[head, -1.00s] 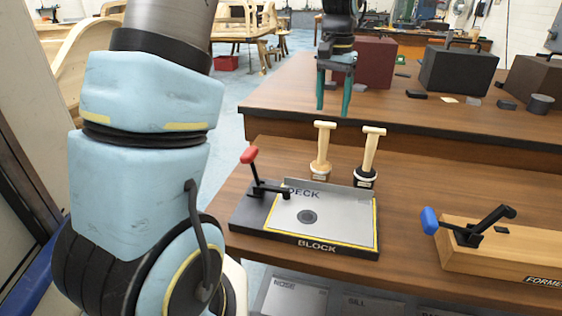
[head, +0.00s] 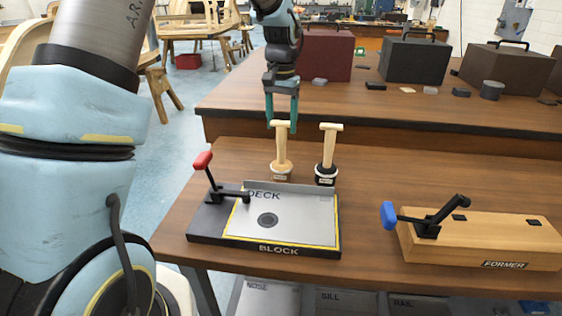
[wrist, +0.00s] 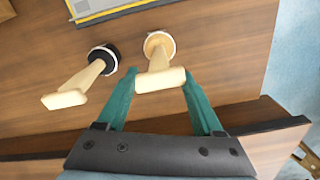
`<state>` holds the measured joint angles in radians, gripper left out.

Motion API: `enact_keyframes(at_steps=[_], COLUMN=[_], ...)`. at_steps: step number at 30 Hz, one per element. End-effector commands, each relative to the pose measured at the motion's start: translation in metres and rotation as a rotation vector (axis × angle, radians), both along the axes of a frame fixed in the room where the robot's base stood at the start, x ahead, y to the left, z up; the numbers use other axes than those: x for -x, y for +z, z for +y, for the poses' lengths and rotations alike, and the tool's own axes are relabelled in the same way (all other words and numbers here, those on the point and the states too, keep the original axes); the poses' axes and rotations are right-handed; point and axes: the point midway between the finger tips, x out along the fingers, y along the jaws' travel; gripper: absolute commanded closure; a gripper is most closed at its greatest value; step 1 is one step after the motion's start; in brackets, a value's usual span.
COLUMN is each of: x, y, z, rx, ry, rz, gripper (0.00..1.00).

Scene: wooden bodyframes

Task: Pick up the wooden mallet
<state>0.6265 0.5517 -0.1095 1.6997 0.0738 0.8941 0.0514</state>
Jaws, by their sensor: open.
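Two mallets stand head down on the workbench, T-shaped handle ends up. The left one in the head view, the wooden mallet (head: 281,153), has a pale wooden head with a small label. The other, a black-headed mallet (head: 328,155), stands just right of it. My gripper (head: 282,119) is open over the top of the wooden mallet. In the wrist view the wooden mallet (wrist: 160,80) shows at the middle, its crossbar between my gripper's fingers (wrist: 159,80). The black-headed mallet (wrist: 92,72) leans into the picture left of the left finger. I cannot tell whether any finger touches.
The DECK block fixture (head: 300,215) with a red-handled clamp (head: 203,160) lies in front of the mallets. A wooden former (head: 490,240) with a blue-handled clamp is to the right. A raised bench edge (head: 400,147) runs behind; dark boxes stand on it.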

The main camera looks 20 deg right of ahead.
Motion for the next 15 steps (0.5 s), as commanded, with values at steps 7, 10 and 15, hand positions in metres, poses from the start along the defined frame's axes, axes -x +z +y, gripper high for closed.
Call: enact_keyframes(at_steps=[7,10,15], x=[0.002,0.002,0.002], y=[-0.029,-0.032,-0.032], z=[0.001,0.001,0.001], rx=[0.000,0.001,0.001], ry=[-0.001,-0.001,0.000], rz=[0.001,0.001,0.001], gripper=[0.32,0.32,0.33])
